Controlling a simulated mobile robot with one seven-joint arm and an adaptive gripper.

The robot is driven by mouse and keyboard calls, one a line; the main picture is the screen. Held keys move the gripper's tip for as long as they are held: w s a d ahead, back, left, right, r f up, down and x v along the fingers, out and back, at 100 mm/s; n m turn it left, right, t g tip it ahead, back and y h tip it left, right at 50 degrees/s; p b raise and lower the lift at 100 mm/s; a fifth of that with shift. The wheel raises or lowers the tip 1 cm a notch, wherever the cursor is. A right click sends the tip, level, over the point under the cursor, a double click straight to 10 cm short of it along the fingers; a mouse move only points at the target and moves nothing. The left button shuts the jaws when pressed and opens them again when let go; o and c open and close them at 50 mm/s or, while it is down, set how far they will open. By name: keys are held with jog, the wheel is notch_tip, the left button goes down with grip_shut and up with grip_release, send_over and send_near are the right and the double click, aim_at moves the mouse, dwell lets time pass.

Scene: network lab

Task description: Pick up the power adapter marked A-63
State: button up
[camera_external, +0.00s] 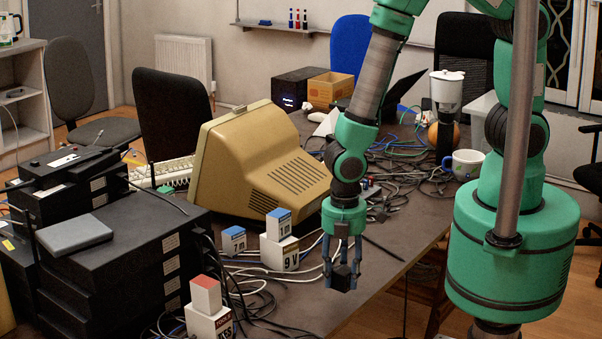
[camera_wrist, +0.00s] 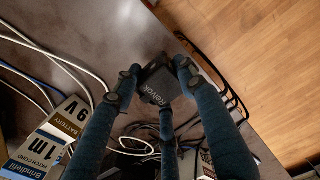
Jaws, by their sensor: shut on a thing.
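A black block-shaped adapter (camera_external: 342,279) is between the fingers of my gripper (camera_external: 343,268), over the front part of the table. In the wrist view the dark adapter (camera_wrist: 158,88) sits between the fingertips of my gripper (camera_wrist: 156,76), which are closed against its sides. Pale lettering shows on its face, but I cannot read an A-63 mark. My gripper points down. I cannot tell whether the adapter touches the tabletop or is just above it.
White boxes, including a 9 V battery box (camera_external: 280,253), stand left of my gripper. Loose cables (camera_external: 262,292) lie around them. A beige monitor (camera_external: 262,165) stands behind, and black equipment boxes (camera_external: 120,265) fill the left. A mug (camera_external: 467,164) stands at the right edge.

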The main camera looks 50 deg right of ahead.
jog(key=shift+s+d+r, duration=0.15)
jog(key=shift+s+d, duration=0.7)
jog(key=shift+d, duration=0.1)
